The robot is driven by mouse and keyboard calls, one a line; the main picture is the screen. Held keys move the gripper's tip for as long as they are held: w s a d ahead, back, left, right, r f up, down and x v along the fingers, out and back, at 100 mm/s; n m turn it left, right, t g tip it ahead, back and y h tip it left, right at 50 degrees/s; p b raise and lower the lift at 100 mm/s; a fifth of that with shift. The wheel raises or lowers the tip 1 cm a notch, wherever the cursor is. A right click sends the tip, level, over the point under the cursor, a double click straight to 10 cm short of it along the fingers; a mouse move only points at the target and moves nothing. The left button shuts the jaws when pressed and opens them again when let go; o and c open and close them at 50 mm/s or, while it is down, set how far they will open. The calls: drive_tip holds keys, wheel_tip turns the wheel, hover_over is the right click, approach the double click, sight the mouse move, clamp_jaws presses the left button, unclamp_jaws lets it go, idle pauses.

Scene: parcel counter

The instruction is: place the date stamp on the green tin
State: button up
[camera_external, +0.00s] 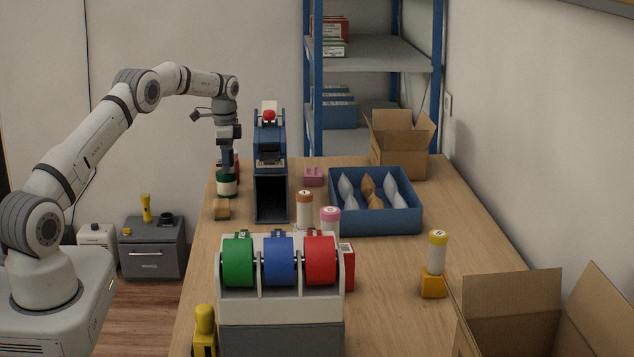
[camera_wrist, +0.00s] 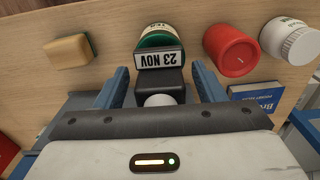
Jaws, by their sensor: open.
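The date stamp (camera_wrist: 161,58), dark with a white "23 NOV" label and a pale round knob, stands between my gripper's blue fingers in the wrist view. My gripper (camera_wrist: 160,72) is open, with a gap on both sides of the stamp. The green tin (camera_wrist: 156,38) shows just beyond the stamp; the stamp appears to sit on its lid, but the contact is hidden. In the external view the green tin (camera_external: 226,187) stands at the table's left side, with my gripper (camera_external: 228,162) pointing down right above it.
A red candle (camera_wrist: 232,50) and a white jar (camera_wrist: 289,42) stand right of the tin in the wrist view. A sponge (camera_wrist: 68,48) lies to its left. A dark blue machine (camera_external: 270,165) is close beside my gripper. A blue tray (camera_external: 375,222) stands farther right.

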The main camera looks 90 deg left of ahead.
wheel_tip(320, 180, up, 12)
drive_tip(key=shift+r, duration=0.2)
idle(0.4)
